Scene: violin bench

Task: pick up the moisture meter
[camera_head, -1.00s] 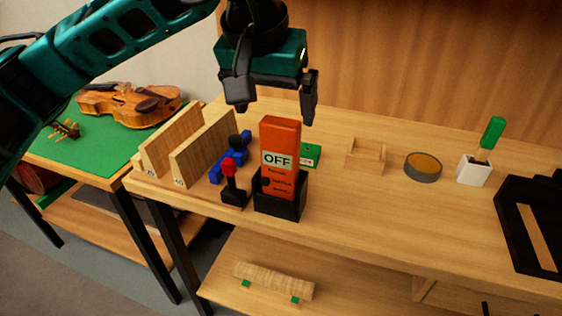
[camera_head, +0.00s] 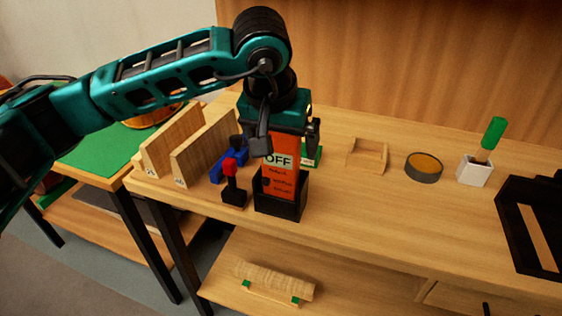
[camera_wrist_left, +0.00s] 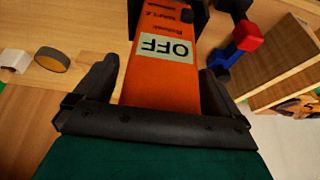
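The orange moisture meter (camera_head: 282,177) stands upright in a black holder (camera_head: 281,207) on the wooden bench, with an "OFF" label facing forward. My left gripper (camera_head: 286,150) has come down over its top, with one finger on each side. In the left wrist view the meter (camera_wrist_left: 165,75) lies between the two fingers of the left gripper (camera_wrist_left: 160,88). Gaps show between the fingers and the meter's sides, so the gripper is open around it. The meter's lower end is hidden in the holder. My right gripper is not in view.
To the right are a wooden tray (camera_head: 367,155), a round tin (camera_head: 423,168) and a white cup (camera_head: 474,170).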

